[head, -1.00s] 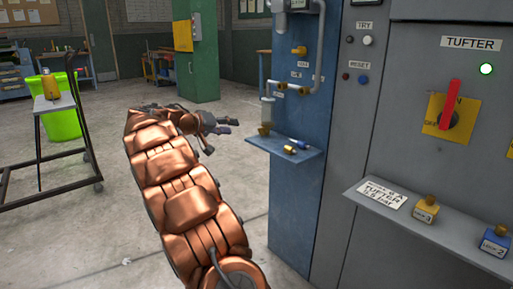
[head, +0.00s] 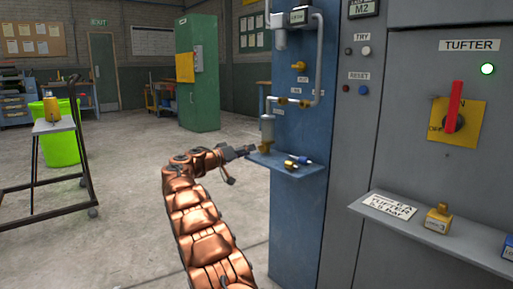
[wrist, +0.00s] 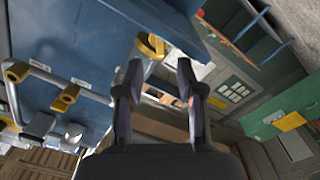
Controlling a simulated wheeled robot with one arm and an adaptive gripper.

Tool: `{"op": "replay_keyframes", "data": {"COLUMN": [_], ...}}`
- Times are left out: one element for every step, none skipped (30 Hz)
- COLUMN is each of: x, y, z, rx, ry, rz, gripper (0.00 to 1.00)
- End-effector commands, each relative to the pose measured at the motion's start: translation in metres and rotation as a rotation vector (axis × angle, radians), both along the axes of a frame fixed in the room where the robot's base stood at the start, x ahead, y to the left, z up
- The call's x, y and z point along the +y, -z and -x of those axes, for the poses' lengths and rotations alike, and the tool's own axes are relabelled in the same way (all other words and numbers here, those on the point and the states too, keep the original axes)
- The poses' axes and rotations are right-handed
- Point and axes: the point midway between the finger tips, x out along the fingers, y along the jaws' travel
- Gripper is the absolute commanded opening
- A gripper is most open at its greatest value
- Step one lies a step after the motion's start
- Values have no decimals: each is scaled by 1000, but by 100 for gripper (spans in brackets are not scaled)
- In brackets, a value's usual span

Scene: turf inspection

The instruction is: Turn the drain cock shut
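A blue panel (head: 300,215) carries grey pipes and several small brass cocks. A brass fitting (head: 265,146) sits under a clear-grey bowl (head: 267,128) at the panel's left edge, just above a blue shelf (head: 290,174); it looks like the drain cock, but its label is not readable. My gripper (head: 248,151) is just left of it, pointing toward it. In the wrist view my gripper (wrist: 160,68) has its fingers apart with nothing held. A brass piece (wrist: 150,45) shows just beyond the left fingertip; contact cannot be told.
Brass and blue pieces (head: 297,161) lie on the blue shelf. Another brass cock (head: 299,66) is higher on the panel. To the right is a grey cabinet with a red switch handle (head: 454,105) and a ledge (head: 430,232). A trolley (head: 55,125) stands left; the floor between is clear.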

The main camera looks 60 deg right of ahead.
Motion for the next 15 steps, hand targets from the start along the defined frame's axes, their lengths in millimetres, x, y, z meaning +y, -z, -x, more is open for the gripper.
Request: {"op": "replay_keyframes", "data": {"x": [-7, -12, -17, -21, -26, -30, -33, -36, -39, -41, -43, -45, -46, -47, -47], "y": [-4, -4, -4, -3, -3, -3, -3, -2, -2, -2, -2, -1, -1, -1, 0], "z": [2, 4, 5, 6, 7, 8, 8, 9, 10, 11, 11, 12, 13, 13, 13], "rx": [0, 0, 0, 1, 1, 1, 1, 1, 1, 1, 1, 1, 1, 2, 2], "ry": [3, 3, 3, 2, 2, 0, 0, 0, -1, -1, -1, -1, -1, 0, -1], "rz": [-2, -2, -2, -3, -3, -3, -3, -3, -4, -2, -2, -2, -2, -2, -1], "gripper": [38, 38, 38, 38, 38, 38, 38, 38, 38, 38, 38, 38, 38, 38, 38]}}
